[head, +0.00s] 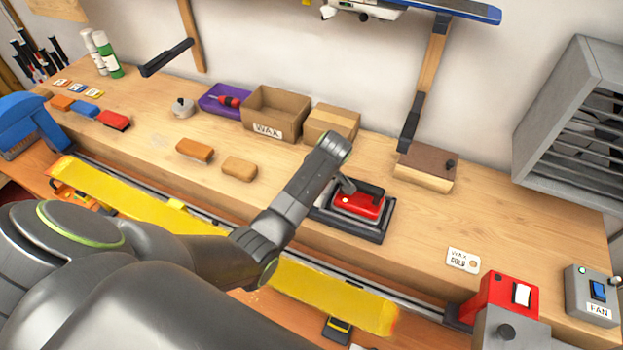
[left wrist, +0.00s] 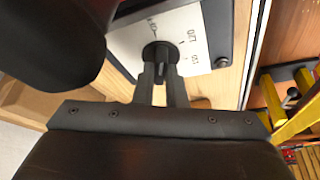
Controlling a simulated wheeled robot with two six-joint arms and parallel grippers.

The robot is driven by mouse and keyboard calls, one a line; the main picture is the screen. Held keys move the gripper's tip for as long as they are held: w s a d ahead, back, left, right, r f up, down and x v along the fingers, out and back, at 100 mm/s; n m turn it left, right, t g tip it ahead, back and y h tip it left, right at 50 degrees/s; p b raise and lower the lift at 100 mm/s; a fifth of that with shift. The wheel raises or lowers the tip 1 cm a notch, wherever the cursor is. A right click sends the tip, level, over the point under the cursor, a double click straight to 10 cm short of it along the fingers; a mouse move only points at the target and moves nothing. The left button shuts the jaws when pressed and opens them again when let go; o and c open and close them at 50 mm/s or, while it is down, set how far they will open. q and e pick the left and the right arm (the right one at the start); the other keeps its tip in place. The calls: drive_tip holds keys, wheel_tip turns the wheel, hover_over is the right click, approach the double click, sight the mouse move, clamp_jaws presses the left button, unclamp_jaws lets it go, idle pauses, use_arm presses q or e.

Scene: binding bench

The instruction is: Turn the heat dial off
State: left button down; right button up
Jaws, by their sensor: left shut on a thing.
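The heat dial (left wrist: 160,53) is a black round knob on a white scale plate (left wrist: 190,40) in the left wrist view. The plate has a dark frame and printed numbers, including 120 and 150. My left gripper (left wrist: 161,82) is shut on the knob. In the head view my left gripper (head: 346,186) reaches down beside the red wax iron (head: 361,204), which sits on a black stand (head: 350,228). The dial itself cannot be made out in the head view. My right gripper is not in view.
A yellow ski (head: 330,298) lies along the bench front. A red switch box (head: 508,298) and a grey fan box (head: 592,293) stand at right.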

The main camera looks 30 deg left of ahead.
use_arm(q)
drive_tip(key=shift+w+n+g, duration=0.1)
drive_tip(key=shift+n+g, duration=0.5)
drive_tip(key=shift+n, duration=1)
drive_tip(key=c, duration=1.5)
unclamp_jaws()
